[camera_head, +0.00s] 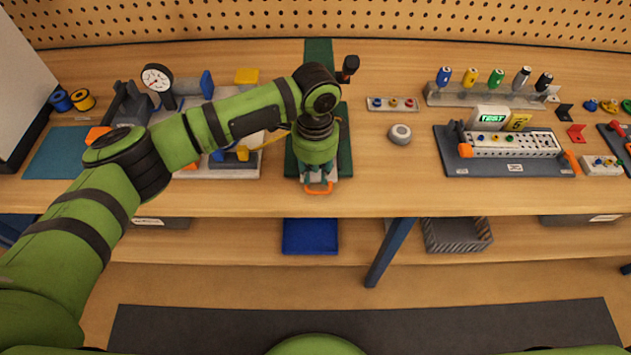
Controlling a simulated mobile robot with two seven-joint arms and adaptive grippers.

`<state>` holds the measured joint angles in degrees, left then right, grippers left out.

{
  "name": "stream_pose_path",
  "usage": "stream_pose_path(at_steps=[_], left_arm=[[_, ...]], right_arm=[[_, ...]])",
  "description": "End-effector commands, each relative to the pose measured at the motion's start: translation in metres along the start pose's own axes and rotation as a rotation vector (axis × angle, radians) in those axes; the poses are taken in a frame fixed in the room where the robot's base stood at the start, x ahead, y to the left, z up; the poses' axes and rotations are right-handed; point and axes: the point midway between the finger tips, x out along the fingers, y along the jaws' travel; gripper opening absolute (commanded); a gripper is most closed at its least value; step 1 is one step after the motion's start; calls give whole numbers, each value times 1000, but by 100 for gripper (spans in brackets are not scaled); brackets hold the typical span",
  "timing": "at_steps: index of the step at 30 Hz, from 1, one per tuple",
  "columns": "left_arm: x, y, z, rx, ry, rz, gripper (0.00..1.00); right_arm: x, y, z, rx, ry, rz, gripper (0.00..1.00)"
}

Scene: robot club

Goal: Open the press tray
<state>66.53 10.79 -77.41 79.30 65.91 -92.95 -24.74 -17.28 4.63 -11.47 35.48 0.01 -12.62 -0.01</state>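A dark green press (345,160) stands on the workbench near the middle, close to the front edge. An orange loop handle (318,189) sticks out at its front. A small pale part shows just behind the handle, perhaps the tray front; the rest of the tray is hidden under my gripper. My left gripper (318,178) points down right at the handle, with its teal fingertips on either side of the pale part. I cannot tell whether the fingers grip the handle. My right gripper is not in view.
A grey round knob (400,134) and a small strip with coloured buttons (392,104) lie right of the press. A dark test fixture (510,170) stands further right. A dial gauge (157,78) stands at left. Below the bench, a blue bin (310,236) sits on the shelf.

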Motion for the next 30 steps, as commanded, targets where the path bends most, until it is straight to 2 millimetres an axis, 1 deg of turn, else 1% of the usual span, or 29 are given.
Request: stream_pose_path(at_steps=[1,3,6,10,16,27,30], left_arm=[[-12,-1,0,1,1,-3,27],[-25,-1,0,1,1,-3,27],[-41,-1,0,1,1,-2,27],[-52,0,0,2,0,-1,27],[-57,0,0,1,0,0,27],[-56,0,0,1,0,0,27],[-52,4,-3,2,11,5,27]], right_arm=[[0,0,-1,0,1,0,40],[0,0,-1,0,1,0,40],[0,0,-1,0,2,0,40],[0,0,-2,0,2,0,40],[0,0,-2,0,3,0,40],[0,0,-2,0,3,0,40],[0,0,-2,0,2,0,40]])
